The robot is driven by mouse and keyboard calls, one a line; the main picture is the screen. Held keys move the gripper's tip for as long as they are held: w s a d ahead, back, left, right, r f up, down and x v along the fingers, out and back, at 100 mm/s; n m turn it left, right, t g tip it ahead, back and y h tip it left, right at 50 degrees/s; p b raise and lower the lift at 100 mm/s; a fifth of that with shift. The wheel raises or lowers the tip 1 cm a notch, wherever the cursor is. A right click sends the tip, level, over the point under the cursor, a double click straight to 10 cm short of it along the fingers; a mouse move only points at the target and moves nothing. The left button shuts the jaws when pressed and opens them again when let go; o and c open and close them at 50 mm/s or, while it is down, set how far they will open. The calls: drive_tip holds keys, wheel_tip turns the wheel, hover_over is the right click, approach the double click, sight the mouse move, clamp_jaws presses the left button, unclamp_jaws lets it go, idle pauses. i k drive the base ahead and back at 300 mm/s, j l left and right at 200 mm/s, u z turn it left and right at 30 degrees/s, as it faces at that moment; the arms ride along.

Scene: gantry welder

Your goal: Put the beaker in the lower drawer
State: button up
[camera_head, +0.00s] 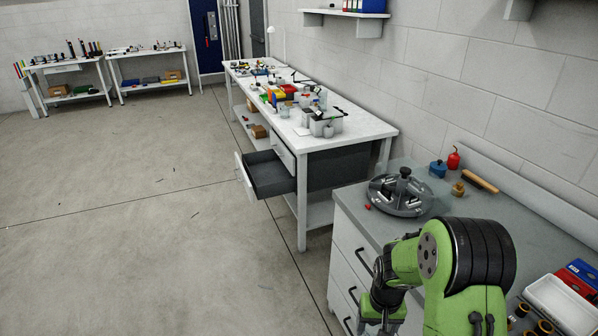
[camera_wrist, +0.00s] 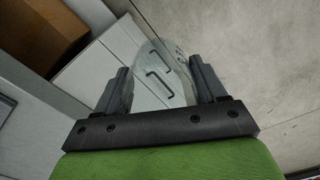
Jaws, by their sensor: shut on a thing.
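My gripper (camera_wrist: 162,85) is shut on a clear glass beaker (camera_wrist: 177,66), which sits between the two dark fingers in the wrist view. Drawer fronts with black handles show through the glass. In the head view my gripper (camera_head: 380,316) is at the bottom edge, low beside the near cabinet; the beaker cannot be made out there. The lower drawer (camera_head: 268,175) of the long white bench is pulled out, with a dark, empty-looking inside. An upper drawer (camera_head: 282,154) above it looks shut. The gripper is apart from the open drawer, nearer to me.
The near grey-topped cabinet (camera_head: 347,235) has several drawers and carries a round metal fixture (camera_head: 402,192). The long white bench (camera_head: 345,133) holds many small tools and containers. A brown box (camera_wrist: 40,32) shows at the wrist view's left. The concrete floor (camera_head: 130,200) on the left is clear.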

sight(267, 178)
drive_tip(key=i+j+u, duration=0.35)
drive_tip(key=i, duration=0.3)
drive_tip(key=i+j+u, duration=0.35)
drive_tip(key=i, duration=0.3)
drive_tip(key=i+u, duration=0.35)
drive_tip(key=i, duration=2.7)
drive_tip(key=i+j+z, duration=0.1)
drive_tip(key=i+z, duration=0.2)
drive_tip(key=i, duration=0.25)
drive_tip(key=i+j+z, duration=0.3)
drive_tip(key=i, duration=0.25)
